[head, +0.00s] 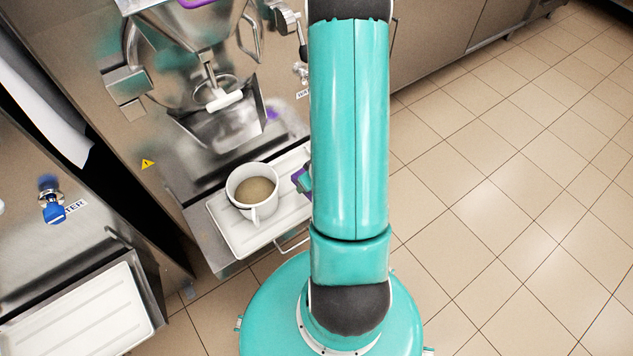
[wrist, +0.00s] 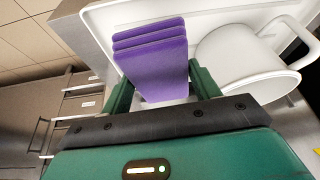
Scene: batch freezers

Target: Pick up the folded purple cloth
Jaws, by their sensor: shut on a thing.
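The folded purple cloth (wrist: 150,48) shows in the wrist view as a stack of several flat layers. It stands between the two green fingers of my gripper (wrist: 163,80), which is shut on its near part. In the head view my arm hides most of the gripper, and only a small purple edge of the cloth (head: 297,177) shows left of the arm. The cloth is at the white tray (head: 232,243), to the right of the mug. I cannot tell whether it still touches the tray.
A white mug (head: 250,207) with a brown liquid stands on the tray, close beside the gripper; it also shows in the wrist view (wrist: 235,60). A steel freezer spout (head: 222,130) overhangs the tray. The tiled floor (head: 510,200) at right is clear.

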